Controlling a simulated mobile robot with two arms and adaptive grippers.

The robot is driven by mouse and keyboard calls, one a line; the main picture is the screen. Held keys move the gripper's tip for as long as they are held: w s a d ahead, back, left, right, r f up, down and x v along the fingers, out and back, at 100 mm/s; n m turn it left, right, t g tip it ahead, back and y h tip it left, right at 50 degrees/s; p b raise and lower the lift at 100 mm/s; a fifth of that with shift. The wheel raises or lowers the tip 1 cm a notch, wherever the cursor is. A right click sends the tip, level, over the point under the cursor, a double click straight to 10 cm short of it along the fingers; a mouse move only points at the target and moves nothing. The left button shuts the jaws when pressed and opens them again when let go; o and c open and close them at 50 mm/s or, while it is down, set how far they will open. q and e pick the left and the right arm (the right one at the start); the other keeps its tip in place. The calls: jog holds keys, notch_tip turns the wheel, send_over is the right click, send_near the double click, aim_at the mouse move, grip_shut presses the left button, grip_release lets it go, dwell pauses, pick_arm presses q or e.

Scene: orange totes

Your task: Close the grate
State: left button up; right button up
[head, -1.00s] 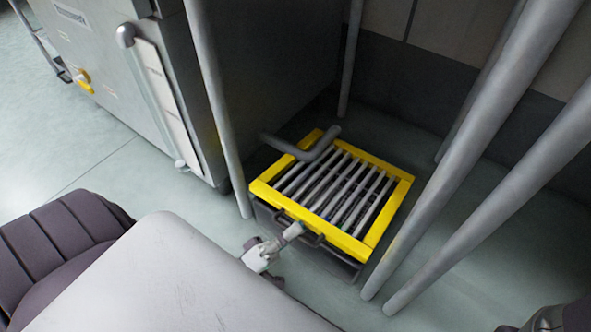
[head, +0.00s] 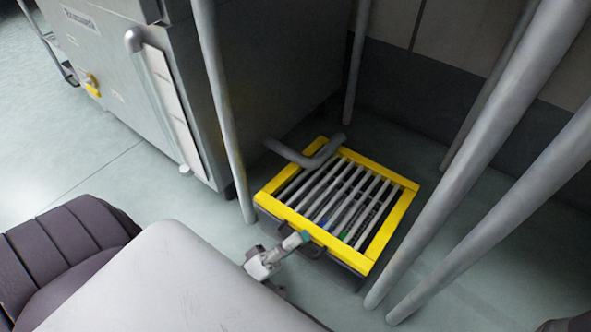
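The grate (head: 390,232) has a yellow frame with grey bars and lies nearly flat over a low dark box on the floor. Small blue and green bits show between its bars. A dark handle (head: 313,251) is on its near edge. My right gripper is not in view.
A grey cabinet (head: 120,85) stands at the left.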

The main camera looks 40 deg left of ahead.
pick_arm(q)
jog(key=shift+s+a+f, duration=0.15)
jog(key=shift+s+f, duration=0.05)
jog(key=s+a, duration=0.6)
jog(key=s, duration=0.5)
jog(key=shift+a+f, duration=0.15)
jog(key=shift+w, duration=0.1)
